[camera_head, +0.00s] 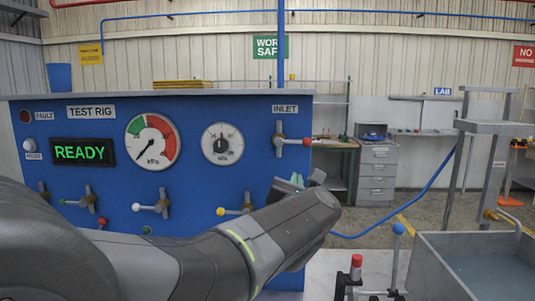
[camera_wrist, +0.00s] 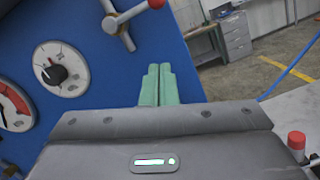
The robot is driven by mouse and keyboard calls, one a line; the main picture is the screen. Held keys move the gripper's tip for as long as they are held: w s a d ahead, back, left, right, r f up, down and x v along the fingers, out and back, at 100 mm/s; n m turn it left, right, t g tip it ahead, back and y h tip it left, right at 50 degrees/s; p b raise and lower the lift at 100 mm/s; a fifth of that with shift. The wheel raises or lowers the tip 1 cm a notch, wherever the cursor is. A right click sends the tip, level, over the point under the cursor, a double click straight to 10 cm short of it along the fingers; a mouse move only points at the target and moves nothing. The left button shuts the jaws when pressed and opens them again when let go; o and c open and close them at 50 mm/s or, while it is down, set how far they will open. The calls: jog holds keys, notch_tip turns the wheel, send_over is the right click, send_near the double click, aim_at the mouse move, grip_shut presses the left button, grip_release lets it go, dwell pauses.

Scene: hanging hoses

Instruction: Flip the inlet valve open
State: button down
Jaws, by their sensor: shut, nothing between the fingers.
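The inlet valve (camera_head: 279,146) is on the blue test rig panel under the INLET label (camera_head: 285,109). Its handle points right and ends in a red knob (camera_head: 307,142).
The blue panel (camera_head: 200,110) carries two gauges, a READY display (camera_head: 82,152) and several other valves, including a yellow-knobbed one (camera_head: 221,211) close to my arm. A grey tank (camera_head: 436,262) and a red-capped post (camera_head: 356,262) stand at right.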

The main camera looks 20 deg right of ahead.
aim_at(294, 142)
jog(key=shift+w+d, duration=0.1)
jog(key=p+x, duration=0.1)
jog(key=x, duration=0.8)
jog(key=shift+r, duration=0.1)
jog(key=r+p, duration=0.1)
jog(key=s+r+p, duration=0.1)
jog(key=shift+d+r, duration=0.25)
jog(key=shift+r, duration=0.15)
jog(key=shift+s+d+r+p, duration=0.1)
jog(key=shift+s+r+p, duration=0.2)
jog(key=shift+p, duration=0.2)
